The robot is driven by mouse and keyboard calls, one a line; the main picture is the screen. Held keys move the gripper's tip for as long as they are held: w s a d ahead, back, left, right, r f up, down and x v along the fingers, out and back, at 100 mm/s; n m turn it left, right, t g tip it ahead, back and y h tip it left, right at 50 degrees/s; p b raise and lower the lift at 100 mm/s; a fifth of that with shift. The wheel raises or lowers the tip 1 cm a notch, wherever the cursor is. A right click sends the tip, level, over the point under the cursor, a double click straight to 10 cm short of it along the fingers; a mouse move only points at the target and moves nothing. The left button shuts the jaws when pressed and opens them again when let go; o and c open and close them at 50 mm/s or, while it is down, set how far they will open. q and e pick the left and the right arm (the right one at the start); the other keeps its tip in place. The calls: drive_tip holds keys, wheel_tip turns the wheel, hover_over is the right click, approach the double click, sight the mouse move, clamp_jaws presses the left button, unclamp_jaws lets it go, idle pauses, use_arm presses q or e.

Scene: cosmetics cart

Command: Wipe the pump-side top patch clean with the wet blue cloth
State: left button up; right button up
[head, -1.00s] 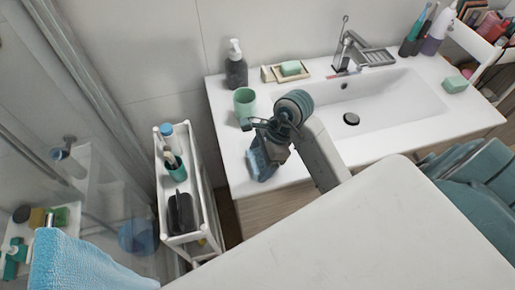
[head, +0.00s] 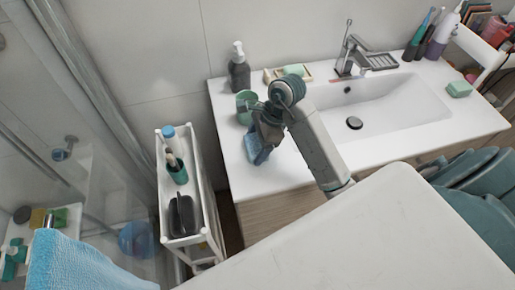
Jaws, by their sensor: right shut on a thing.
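The blue cloth (head: 257,148) hangs below my right gripper (head: 262,136), which is shut on it over the left end of the white sink top (head: 232,165). The cloth appears to reach down to the surface, but I cannot tell how firmly it touches. The dark pump bottle (head: 239,70) stands upright at the back left of the top, behind my gripper. No distinct dirty patch can be made out; my gripper and the cloth hide part of this area. My left gripper is not in view.
A green cup (head: 244,104) stands close behind my gripper, partly hidden. A soap dish (head: 276,75) is at the back, the basin (head: 385,105) and tap (head: 348,55) to the right. A white cart (head: 190,228) stands left of the sink. A light blue towel (head: 80,265) hangs at lower left.

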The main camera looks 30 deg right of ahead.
sight(258, 171)
drive_tip(key=shift+w+d, duration=0.25)
drive_tip(key=shift+w, duration=0.8)
drive_tip(key=shift+s+a, duration=0.25)
drive_tip(key=shift+s, duration=0.75)
drive_tip(key=shift+s+a, duration=0.25)
drive_tip(key=shift+s, duration=0.75)
drive_tip(key=shift+s+a+f+p, duration=0.1)
drive_tip(key=shift+s+a+p, duration=0.15)
drive_tip(key=shift+s, duration=0.85)
drive_tip(key=shift+s+a+p, duration=0.1)
drive_tip(key=shift+s+a, duration=0.2)
drive_tip(key=shift+s, duration=0.8)
wheel_tip(258, 171, up, 7)
drive_tip(key=p, duration=0.7)
drive_tip(key=shift+w, duration=0.1)
